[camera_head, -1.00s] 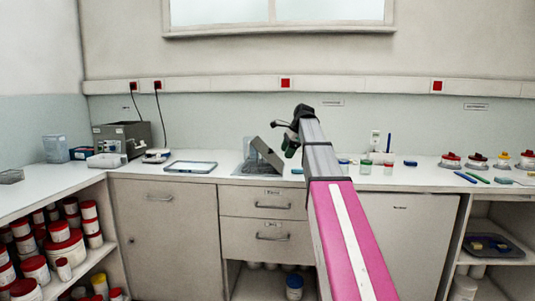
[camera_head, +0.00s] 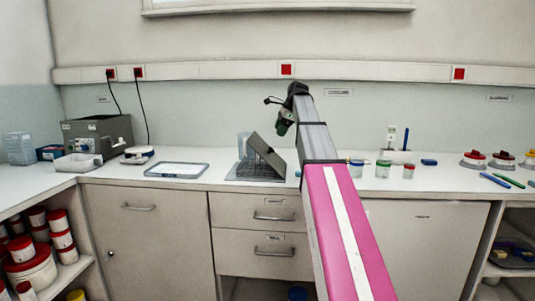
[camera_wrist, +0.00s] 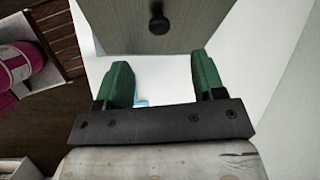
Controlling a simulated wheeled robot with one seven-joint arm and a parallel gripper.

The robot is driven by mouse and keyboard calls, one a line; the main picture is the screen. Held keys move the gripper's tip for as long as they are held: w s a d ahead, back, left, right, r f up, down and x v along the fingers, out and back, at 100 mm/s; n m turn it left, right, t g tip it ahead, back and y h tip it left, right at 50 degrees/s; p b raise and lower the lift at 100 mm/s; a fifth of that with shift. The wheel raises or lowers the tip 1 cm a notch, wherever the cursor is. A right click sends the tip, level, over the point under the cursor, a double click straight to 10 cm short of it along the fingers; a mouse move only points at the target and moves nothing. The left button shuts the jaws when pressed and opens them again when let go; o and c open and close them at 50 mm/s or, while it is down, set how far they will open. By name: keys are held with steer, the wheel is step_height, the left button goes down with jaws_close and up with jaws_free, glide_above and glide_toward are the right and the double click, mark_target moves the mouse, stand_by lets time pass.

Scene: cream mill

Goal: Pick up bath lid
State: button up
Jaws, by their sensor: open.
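A grey flat panel with a black knob, which looks like the bath lid (camera_wrist: 190,38), fills the top middle of the wrist view. In the head view the lid (camera_head: 267,152) leans tilted on the counter beside a rack (camera_head: 255,172), and my arm hides what lies to its right. My gripper (camera_wrist: 160,78) has two green fingers spread apart with nothing between them. The knob (camera_wrist: 158,22) is beyond the fingertips and apart from them. In the head view the gripper (camera_head: 283,126) is up in front of the wall, above the counter. The grey bath (camera_head: 97,137) stands at the back left.
Small jars (camera_head: 383,168) stand right of my arm, with pens (camera_head: 495,179) further right. Drawers and cupboards (camera_head: 148,235) front the counter. Free counter lies around the tray.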

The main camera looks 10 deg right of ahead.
mark_target(272, 149)
steer(key=x, duration=0.9)
steer(key=shift+f, duration=0.45)
steer(key=c, duration=1)
